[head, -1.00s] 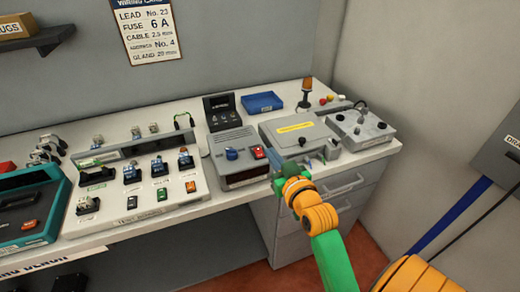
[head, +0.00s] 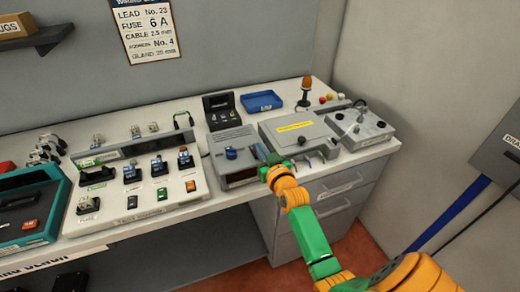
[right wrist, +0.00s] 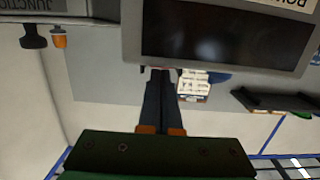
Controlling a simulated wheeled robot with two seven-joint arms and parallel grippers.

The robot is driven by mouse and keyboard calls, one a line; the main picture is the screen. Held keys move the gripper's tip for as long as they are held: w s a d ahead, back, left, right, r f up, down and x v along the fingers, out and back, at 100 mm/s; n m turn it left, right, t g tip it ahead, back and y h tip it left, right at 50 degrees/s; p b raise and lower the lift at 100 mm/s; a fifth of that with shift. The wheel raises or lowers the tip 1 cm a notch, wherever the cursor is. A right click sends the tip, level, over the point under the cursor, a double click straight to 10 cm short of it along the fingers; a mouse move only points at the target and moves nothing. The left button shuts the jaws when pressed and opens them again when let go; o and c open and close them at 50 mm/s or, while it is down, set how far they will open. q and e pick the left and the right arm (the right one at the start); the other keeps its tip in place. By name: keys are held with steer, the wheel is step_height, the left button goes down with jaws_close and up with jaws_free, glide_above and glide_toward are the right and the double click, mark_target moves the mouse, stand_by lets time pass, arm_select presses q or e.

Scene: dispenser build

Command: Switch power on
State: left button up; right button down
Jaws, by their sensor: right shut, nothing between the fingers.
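The grey power unit (head: 232,140) stands on the bench with a blue knob (head: 231,153) on its sloped top and a dark front window. My right gripper (head: 264,153) is shut and empty at the unit's right front corner. It covers the spot of the red switch, which is hidden in the head view now. In the right wrist view the two dark fingers (right wrist: 160,75) lie together, their tips at the lower edge of the unit's dark window (right wrist: 215,32). A small red bit shows at the tips; I cannot tell whether they touch the switch. My left gripper is not in view.
A grey lidded box (head: 299,131) with a yellow label stands right of the unit, close to my gripper. A test panel (head: 135,185) with several switches is on the left. A blue tray (head: 261,101) and an orange beacon (head: 306,88) stand behind.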

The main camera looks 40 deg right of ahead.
steer(key=shift+f, duration=0.3)
steer(key=shift+w+r, duration=0.1)
steer(key=shift+w, duration=0.05)
steer(key=r+p, duration=0.4)
steer(key=shift+w+d, duration=0.1)
steer(key=shift+w, duration=0.2)
steer(key=r+v, duration=0.2)
steer(key=v, duration=0.7)
steer(key=shift+s, duration=0.25)
steer(key=shift+r, duration=0.15)
